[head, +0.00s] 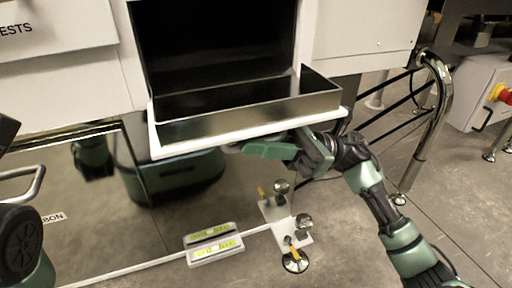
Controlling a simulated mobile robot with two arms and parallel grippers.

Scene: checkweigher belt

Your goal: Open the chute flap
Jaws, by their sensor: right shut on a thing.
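The chute flap (325,118) is a white-edged panel that sticks out towards me below a dark chute opening (215,40). A shiny metal tray-like lip (250,117) stands on it. The flap lies swung down and out, close to level. My right gripper (262,149) reaches in from the lower right and is shut on the flap at its front underside. The flap hides part of the fingers, so the exact grip is not clear. My left gripper is out of view; only dark and green parts of my left arm show at the left edge.
A reflective metal panel (80,225) with a handle (25,182) is below left. A spirit level (213,243) and levelling feet (295,240) are near the floor. A bent metal rail (436,110) and a box with a red knob (503,95) stand at right.

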